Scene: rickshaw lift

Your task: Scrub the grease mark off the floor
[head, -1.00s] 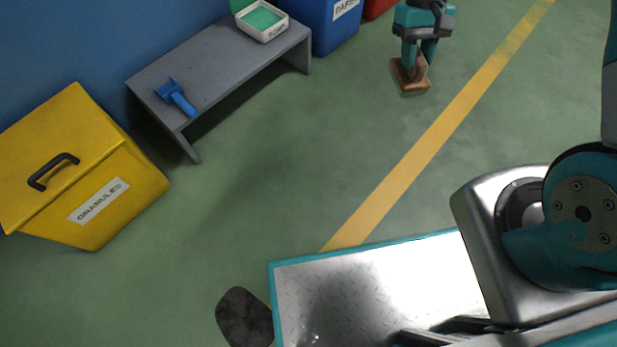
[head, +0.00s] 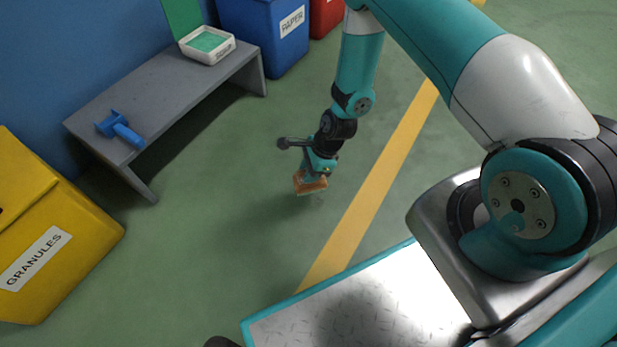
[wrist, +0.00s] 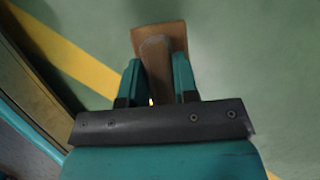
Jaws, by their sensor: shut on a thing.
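My gripper (head: 315,172) is shut on the handle of a wooden scrubbing brush (head: 309,186). In the wrist view the two teal fingers of the gripper (wrist: 157,66) grip the brown handle from both sides, and the brush's flat wooden block (wrist: 172,33) shows beyond them. The brush is low over the green floor, left of the yellow line; I cannot tell whether its underside touches the floor. I cannot make out a distinct grease mark; the floor directly under the brush is hidden, and shading darkens the floor around it.
A grey bench (head: 165,95) on the left holds a blue tool (head: 121,128) and a white tray (head: 228,54) with green contents. A yellow GRANULES bin (head: 75,215), blue PAPER bin (head: 262,52) and red bin (head: 326,15) stand nearby. Floor between bench and yellow line (head: 352,225) is open.

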